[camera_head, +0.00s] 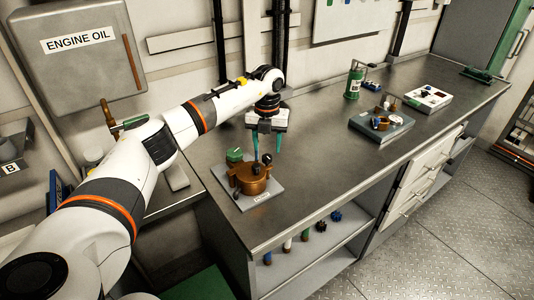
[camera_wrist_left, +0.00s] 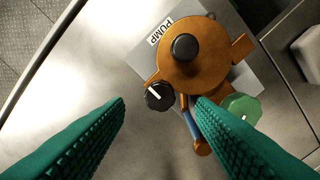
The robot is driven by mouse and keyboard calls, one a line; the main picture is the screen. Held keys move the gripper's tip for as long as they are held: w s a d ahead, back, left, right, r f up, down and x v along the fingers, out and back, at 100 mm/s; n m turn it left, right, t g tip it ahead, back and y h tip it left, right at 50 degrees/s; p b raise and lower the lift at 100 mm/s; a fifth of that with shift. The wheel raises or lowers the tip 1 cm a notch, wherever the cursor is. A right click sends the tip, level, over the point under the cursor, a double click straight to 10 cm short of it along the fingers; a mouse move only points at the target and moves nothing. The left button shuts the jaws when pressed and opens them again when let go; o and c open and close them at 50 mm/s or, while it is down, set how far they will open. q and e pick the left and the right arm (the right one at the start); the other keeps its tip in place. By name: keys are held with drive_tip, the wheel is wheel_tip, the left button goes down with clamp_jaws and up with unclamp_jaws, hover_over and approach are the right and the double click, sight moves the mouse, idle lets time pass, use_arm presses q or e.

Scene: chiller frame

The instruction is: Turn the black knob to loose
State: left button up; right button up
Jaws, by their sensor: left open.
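The black knob (camera_wrist_left: 159,96) has a white pointer line and sits beside the round orange-brown pump (camera_wrist_left: 208,62) on a grey plate. In the left wrist view it lies in the gap between my fingertips, and neither finger appears to touch it. My left gripper (camera_wrist_left: 160,104) is open, with green ribbed fingers reaching down over the knob. In the head view the gripper (camera_head: 267,156) is above the pump (camera_head: 250,181), and the knob (camera_head: 266,158) is small there. I cannot read any loose marking. My right gripper is out of view.
A green knob (camera_wrist_left: 241,108) and a blue-handled lever (camera_wrist_left: 192,127) are close to the right finger. A black cap (camera_wrist_left: 184,47) tops the pump. Further along the bench stand a green canister (camera_head: 353,83) and another device (camera_head: 381,126). Bench between them is clear.

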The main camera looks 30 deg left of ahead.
sight(267, 156)
use_arm(q)
wheel_tip(267, 156, up, 8)
drive_tip(key=b, duration=0.1)
drive_tip(key=shift+r+b, duration=0.2)
drive_tip(key=shift+b, duration=0.2)
drive_tip(key=shift+f, duration=0.1)
